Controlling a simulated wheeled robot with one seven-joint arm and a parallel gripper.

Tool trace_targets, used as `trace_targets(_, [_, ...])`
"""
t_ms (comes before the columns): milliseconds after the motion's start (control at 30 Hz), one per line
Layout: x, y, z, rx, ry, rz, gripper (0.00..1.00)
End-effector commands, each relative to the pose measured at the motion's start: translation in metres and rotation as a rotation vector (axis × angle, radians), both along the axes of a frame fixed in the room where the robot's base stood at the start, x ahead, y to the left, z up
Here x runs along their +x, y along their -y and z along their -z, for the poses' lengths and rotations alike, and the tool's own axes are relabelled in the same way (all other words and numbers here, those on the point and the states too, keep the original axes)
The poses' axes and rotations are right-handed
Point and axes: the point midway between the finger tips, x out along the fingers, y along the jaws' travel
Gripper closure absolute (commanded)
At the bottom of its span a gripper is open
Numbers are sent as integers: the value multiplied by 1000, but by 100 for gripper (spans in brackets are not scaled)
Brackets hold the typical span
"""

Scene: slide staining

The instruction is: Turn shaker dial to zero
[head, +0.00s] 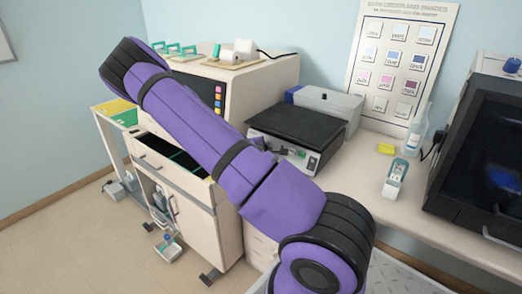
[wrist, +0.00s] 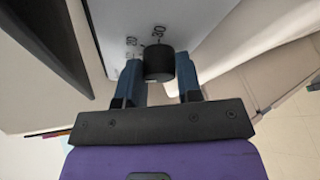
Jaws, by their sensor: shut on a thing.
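The shaker (head: 312,163) stands on the bench in the head view, with a flat black platform (head: 297,122) on top and a pale front panel. In the wrist view its black round dial (wrist: 158,66) sticks out from the pale panel (wrist: 118,22), with small dark markings beside it. My gripper (wrist: 159,72) has its two blue fingers on either side of the dial and is shut on it. The dial's pointer and the number it stands at cannot be read. In the head view my purple arm hides part of the shaker.
A grey box (head: 328,101) stands behind the shaker. A dark cabinet (head: 480,150) stands at the far right. A drawer (head: 187,163) is open at left.

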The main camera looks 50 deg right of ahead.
Motion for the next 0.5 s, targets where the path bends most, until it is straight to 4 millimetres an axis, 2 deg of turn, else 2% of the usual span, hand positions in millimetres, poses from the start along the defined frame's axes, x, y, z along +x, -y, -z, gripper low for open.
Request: trace_targets(500, [2, 1, -2, -35, -424, -174, 91])
